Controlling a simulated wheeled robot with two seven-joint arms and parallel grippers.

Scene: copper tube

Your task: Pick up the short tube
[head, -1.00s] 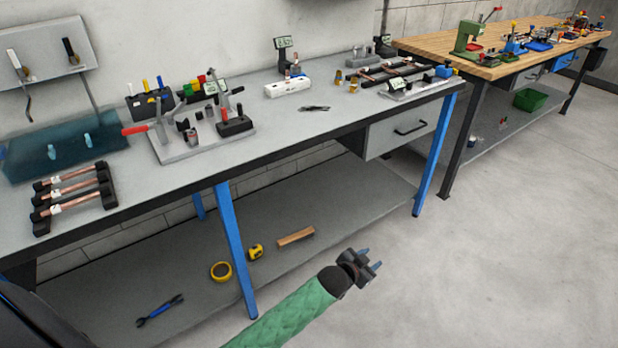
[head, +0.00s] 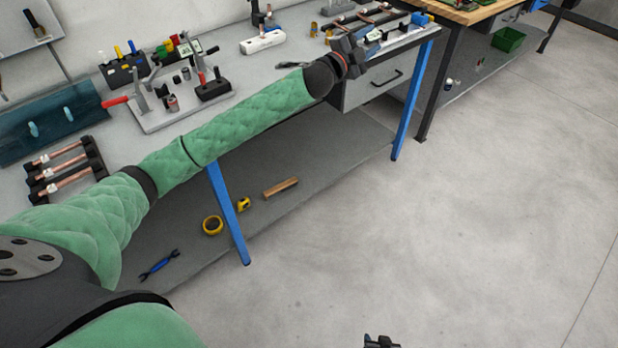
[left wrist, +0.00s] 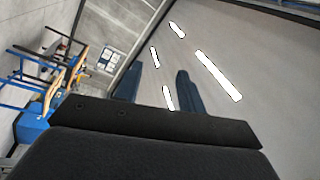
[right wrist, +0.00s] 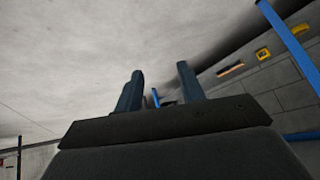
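Copper tubes (head: 62,174) lie across a black rack on the grey bench at the left of the head view. Which one is the short tube I cannot tell. More copper tubes (head: 372,12) show at the bench's far right end, partly hidden by my left gripper (head: 370,40). That gripper is at the end of the outstretched green arm, over the front right of the bench, and looks empty. Its fingers stand apart in the left wrist view (left wrist: 158,85). My right gripper (head: 381,342) barely shows at the bottom edge. Its fingers are apart and empty in the right wrist view (right wrist: 160,85).
A clamp fixture with a red handle (head: 117,102) stands mid-bench, beside a dark teal mat (head: 70,125). A white device (head: 262,42) lies behind. The lower shelf holds tape (head: 212,226) and a wooden block (head: 281,187). The floor at right is clear.

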